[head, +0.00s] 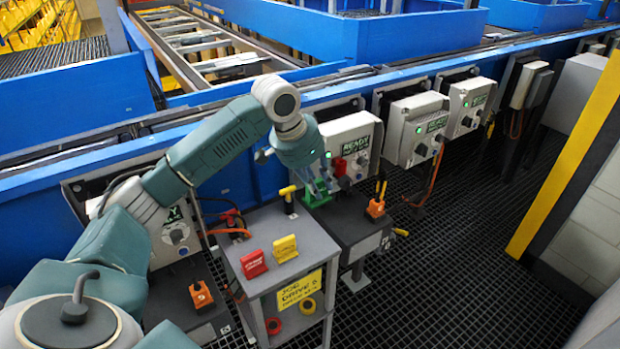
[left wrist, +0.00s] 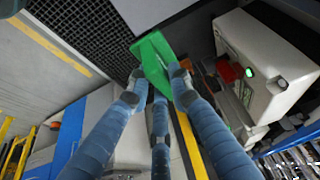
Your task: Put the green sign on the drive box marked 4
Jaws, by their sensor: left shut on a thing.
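My left gripper (head: 318,186) is shut on the green sign (head: 317,198). It holds the sign in front of a light grey drive box (head: 338,133) with a green "READY" label and red parts on its front. In the left wrist view the fingers (left wrist: 160,85) grip the green sign (left wrist: 152,50), whose long green strip hangs beside a drive box (left wrist: 270,60) with a lit green lamp. More drive boxes stand to the right (head: 415,125) and at the left behind my arm (head: 172,235). I cannot read a number 4 on any box. My right gripper is not in view.
A grey cart (head: 300,228) carries a red sign (head: 253,264), a yellow sign (head: 285,248) and a yellow-handled tool (head: 288,198). A yellow job card (head: 299,290) hangs on its front. An orange device (head: 375,208) sits on a dark pedestal. A yellow post (head: 565,160) stands right; grated floor is clear between.

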